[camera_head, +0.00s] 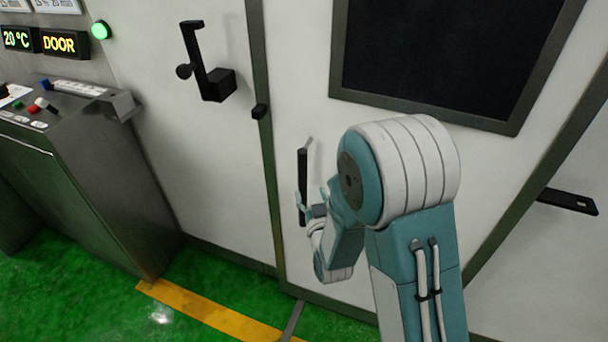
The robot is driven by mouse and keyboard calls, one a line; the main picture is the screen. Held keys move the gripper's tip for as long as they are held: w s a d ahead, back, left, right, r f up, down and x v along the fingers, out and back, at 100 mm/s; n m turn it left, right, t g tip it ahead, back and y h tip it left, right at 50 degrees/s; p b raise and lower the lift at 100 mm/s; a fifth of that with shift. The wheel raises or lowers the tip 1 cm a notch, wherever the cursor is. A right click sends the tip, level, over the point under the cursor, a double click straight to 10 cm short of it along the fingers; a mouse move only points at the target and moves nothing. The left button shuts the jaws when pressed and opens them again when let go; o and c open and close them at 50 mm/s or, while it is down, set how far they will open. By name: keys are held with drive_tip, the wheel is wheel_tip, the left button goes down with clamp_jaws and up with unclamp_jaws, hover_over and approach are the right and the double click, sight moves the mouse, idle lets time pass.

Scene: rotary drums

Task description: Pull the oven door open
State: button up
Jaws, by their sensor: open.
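The oven door (297,58) is a large white panel with a dark framed window (440,50). It looks shut in its dark frame. A black upright bar handle (302,175) sits near the door's left edge. My gripper (308,206) is open at the lower part of this handle. Its fingers look close around or beside the bar; I cannot tell whether they touch it. My arm hides part of the door right of the handle.
A black latch lever (205,70) is on the white wall left of the door. A control console (75,150) with buttons stands at the left, below a lit DOOR sign (59,43) and green lamp (100,30). The green floor (75,275) with a yellow stripe (205,312) looks clear.

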sight(302, 178)
drive_tip(key=x, duration=0.6)
drive_tip(key=shift+w+a, duration=0.1)
drive_tip(key=shift+a, duration=0.35)
drive_tip(key=shift+w, duration=0.7)
drive_tip(key=shift+d, duration=0.1)
clamp_jaws()
